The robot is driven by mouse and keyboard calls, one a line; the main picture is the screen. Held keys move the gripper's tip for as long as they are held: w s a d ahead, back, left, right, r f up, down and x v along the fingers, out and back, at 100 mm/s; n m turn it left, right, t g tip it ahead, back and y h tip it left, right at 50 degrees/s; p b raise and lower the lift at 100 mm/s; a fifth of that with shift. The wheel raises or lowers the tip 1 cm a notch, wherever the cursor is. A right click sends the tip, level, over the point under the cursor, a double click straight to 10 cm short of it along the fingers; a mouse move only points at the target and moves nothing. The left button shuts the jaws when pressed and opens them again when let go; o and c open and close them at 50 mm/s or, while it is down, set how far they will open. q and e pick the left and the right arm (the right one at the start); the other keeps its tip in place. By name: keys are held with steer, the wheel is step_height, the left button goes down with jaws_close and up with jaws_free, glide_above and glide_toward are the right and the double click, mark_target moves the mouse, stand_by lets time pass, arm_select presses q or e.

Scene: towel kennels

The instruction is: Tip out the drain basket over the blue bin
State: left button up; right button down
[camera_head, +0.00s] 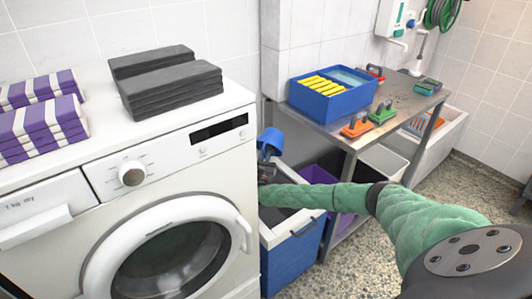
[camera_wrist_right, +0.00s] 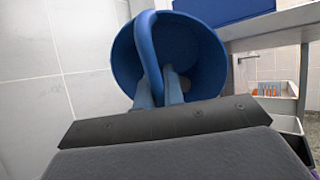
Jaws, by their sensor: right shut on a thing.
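The drain basket (camera_head: 270,142) is a small blue round vessel, seen at the right side of the washing machine in the head view. It fills the upper middle of the right wrist view (camera_wrist_right: 205,50), with a curved blue handle across its front. My right gripper (camera_wrist_right: 160,92) is shut on the drain basket at its handle; in the head view my own arm and the machine hide most of the jaws. The blue bin (camera_head: 291,262) stands on the floor below, with a pale rim and dark contents. The basket is above its back left part. My left gripper is out of view.
A white washing machine (camera_head: 190,150) with dark folded towels (camera_head: 172,92) and purple striped towels (camera_head: 40,125) stands left. A metal table (camera_head: 395,100) holds a blue box (camera_head: 333,103) and brushes. A purple bin (camera_head: 317,175) is behind the blue bin. Speckled floor is open at right.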

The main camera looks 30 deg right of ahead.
step_height(320, 180, up, 3)
steer(key=shift+p, duration=1.15)
step_height(320, 180, down, 3)
steer(key=b, duration=0.2)
steer(key=shift+f+b, duration=0.15)
steer(key=shift+b, duration=0.15)
steer(key=t+b, duration=0.1)
steer(key=b, duration=0.2)
steer(key=shift+f+n+t+h, duration=0.15)
steer(key=shift+n+t+h, duration=0.15)
steer(key=shift+n+t, duration=0.1)
steer(key=shift+t+b, duration=0.3)
steer(key=shift+b, duration=0.4)
steer(key=shift+r+t, duration=0.3)
